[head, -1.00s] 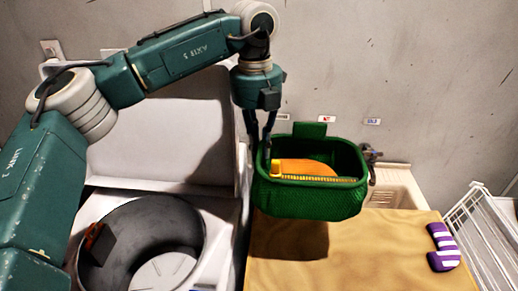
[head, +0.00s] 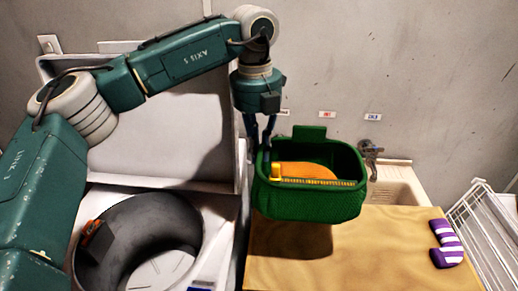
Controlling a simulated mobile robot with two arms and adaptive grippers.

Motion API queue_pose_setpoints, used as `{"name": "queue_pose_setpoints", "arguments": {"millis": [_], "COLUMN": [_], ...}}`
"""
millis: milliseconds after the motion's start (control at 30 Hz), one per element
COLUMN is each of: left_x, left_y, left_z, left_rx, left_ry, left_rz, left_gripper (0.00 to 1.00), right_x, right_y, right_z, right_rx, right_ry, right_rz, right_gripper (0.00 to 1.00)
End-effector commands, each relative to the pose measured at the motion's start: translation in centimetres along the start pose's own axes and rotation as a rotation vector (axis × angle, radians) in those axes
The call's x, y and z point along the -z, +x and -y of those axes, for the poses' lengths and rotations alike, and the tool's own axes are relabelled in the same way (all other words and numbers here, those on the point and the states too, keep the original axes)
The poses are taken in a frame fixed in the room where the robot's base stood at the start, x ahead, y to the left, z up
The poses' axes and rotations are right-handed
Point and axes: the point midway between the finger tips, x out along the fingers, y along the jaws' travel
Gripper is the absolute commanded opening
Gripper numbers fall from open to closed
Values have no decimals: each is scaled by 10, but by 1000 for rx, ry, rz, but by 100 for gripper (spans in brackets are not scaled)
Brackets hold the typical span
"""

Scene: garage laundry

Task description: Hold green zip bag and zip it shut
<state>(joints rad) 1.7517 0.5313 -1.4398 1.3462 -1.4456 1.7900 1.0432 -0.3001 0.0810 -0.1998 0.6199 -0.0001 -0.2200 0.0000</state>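The green zip bag (head: 310,202) hangs above the tan table top, and its shadow falls below it. Its top is open and faces up, showing an orange lining or content (head: 310,170). My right gripper is not in view.
A tan-covered table top (head: 380,245) lies below, with a purple-and-white striped sock (head: 447,244) at its right. An open washer drum (head: 165,225) is at the lower left. A white wire rack (head: 480,235) stands right, and a sink (head: 395,190) behind.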

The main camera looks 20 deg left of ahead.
Motion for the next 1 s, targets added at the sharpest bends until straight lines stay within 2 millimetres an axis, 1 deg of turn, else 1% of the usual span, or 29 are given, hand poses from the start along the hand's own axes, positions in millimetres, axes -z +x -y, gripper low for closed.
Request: {"name": "queue_pose_setpoints", "arguments": {"millis": [1000], "left_x": [0], "left_y": [31], "left_z": [-1], "left_rx": [1], "left_ry": [0], "left_rz": [1], "left_gripper": [0], "right_x": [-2], "right_y": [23], "right_z": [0], "right_rx": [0], "right_ry": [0], "right_rz": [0], "right_gripper": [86]}}
